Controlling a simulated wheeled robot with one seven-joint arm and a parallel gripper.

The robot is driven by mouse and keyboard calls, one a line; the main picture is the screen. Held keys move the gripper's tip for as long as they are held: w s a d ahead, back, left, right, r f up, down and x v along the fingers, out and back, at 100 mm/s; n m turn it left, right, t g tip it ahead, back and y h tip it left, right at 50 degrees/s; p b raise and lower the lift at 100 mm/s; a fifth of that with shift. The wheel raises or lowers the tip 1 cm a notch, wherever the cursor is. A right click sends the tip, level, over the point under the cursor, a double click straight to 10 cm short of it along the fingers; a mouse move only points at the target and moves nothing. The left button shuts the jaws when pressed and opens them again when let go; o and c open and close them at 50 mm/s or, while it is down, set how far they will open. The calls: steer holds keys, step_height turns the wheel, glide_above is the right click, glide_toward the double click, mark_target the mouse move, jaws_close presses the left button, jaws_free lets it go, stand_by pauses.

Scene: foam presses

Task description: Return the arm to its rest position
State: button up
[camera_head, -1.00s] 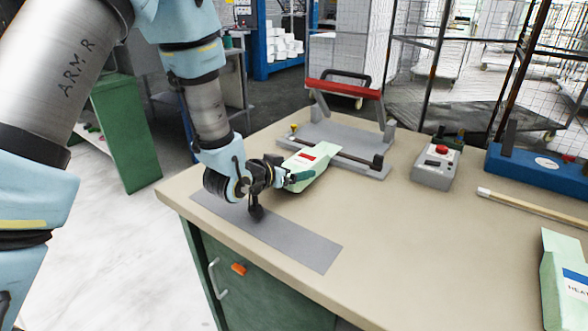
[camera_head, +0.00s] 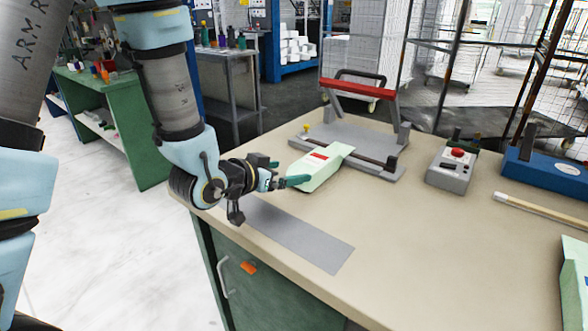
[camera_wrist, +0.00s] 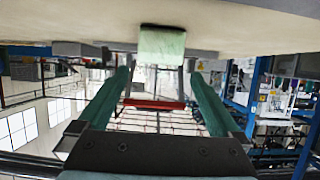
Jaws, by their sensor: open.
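My arm reaches over the left part of the beige table (camera_head: 420,235). My gripper (camera_head: 285,172) is low over the table near its left edge, with its dark green fingers apart and nothing between them. A pale green container with a red label (camera_head: 316,170) lies just right of the fingertips. In the wrist view, which is upside down, the container's end (camera_wrist: 162,44) shows ahead of the gap between the open fingers (camera_wrist: 160,80), apart from them.
A press with a red handle bar (camera_head: 357,87) stands behind the container. A grey control box with a red button (camera_head: 452,170), a blue device (camera_head: 545,170) and a wooden rod (camera_head: 540,208) are at right. A grey mat (camera_head: 300,237) lies in front. A green bench (camera_head: 120,130) stands left.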

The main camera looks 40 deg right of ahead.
steer(key=shift+p+v, duration=1.1)
steer(key=shift+p, duration=0.3)
steer(key=shift+r, duration=0.1)
steer(key=w+a+n+y, duration=0.1)
steer(key=w+a, duration=0.1)
steer(key=w+a+t+y, duration=0.1)
steer(key=w+a, duration=0.2)
steer(key=w+a+n+t+y, duration=0.1)
steer(key=w+a, duration=0.1)
steer(key=w, duration=0.1)
steer(key=shift+w+a+n+y, duration=0.15)
steer(key=shift+n+y, duration=0.15)
steer(key=shift+y, duration=0.1)
steer(key=w+a+r+n+y, duration=0.1)
steer(key=w+a+n+y, duration=0.2)
steer(key=a, duration=0.8)
steer(key=w+a+n+y, duration=0.2)
steer(key=a+n+y, duration=0.2)
steer(key=a, duration=0.7)
steer(key=s+a+r+n+g+y, duration=0.2)
steer(key=s+a+r+n+g, duration=0.1)
steer(key=s+a, duration=0.4)
steer(key=a+n+g, duration=0.1)
steer(key=a, duration=0.2)
steer(key=shift+w, duration=0.1)
